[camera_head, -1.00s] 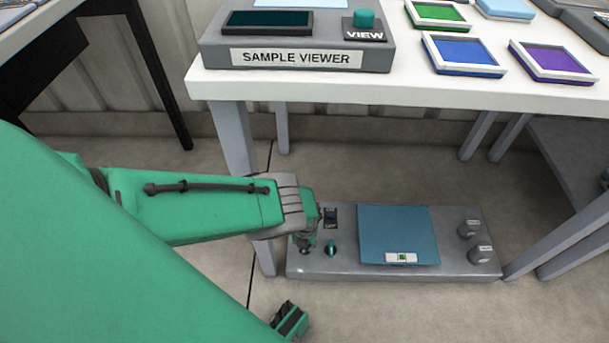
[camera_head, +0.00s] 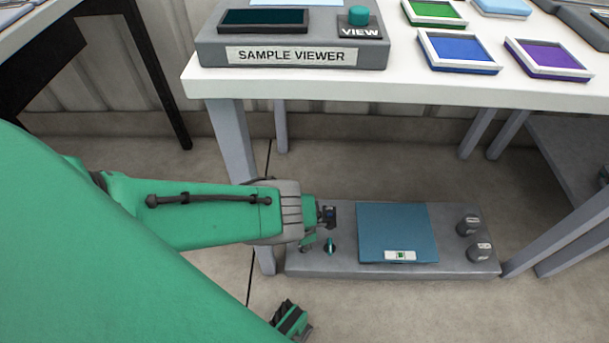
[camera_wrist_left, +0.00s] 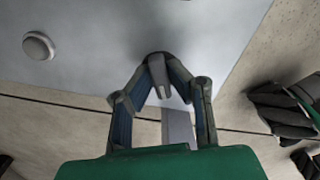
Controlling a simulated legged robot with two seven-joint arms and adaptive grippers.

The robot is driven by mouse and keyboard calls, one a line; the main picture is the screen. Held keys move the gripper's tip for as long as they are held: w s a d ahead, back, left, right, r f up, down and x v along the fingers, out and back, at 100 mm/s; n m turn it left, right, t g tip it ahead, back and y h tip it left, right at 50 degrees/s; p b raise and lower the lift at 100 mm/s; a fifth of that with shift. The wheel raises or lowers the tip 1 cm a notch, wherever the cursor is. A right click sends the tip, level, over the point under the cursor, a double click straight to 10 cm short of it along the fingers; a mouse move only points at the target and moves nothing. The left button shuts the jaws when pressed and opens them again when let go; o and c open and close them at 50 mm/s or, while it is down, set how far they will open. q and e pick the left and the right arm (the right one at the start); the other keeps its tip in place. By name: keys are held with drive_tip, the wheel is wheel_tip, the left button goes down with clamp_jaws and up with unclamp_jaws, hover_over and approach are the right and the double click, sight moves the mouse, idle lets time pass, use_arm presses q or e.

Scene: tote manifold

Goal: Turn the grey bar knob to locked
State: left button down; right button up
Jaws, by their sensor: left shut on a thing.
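The grey bar knob (camera_wrist_left: 159,74) shows in the left wrist view between the two fingertips, at the top of the fingers. My left gripper (camera_wrist_left: 160,80) is shut on it. In the head view my left gripper (camera_head: 316,236) is at the left end of the low grey panel box (camera_head: 340,269) on the floor. The gripper and wrist hide the knob there, so its pointing direction and any marks around it cannot be read.
The floor in front is clear.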

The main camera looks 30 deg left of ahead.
use_arm(q)
drive_tip(key=m, duration=0.2)
drive_tip(key=s+m, duration=0.1)
drive_tip(key=m, duration=0.1)
drive_tip(key=shift+a+f+m, duration=0.1)
drive_tip(key=shift+f+m, duration=0.05)
drive_tip(key=shift+m, duration=0.15)
drive_tip(key=shift+a+m, duration=0.15)
drive_tip(key=shift+m, duration=0.15)
drive_tip(key=c, duration=1.5)
unclamp_jaws()
drive_tip(key=shift+c, duration=0.2)
drive_tip(key=shift+w, duration=0.3)
drive_tip(key=shift+w+r, duration=0.2)
drive_tip(key=shift+r, duration=0.5)
drive_tip(key=shift+s+r, duration=0.2)
drive_tip(key=shift+r, duration=2.8)
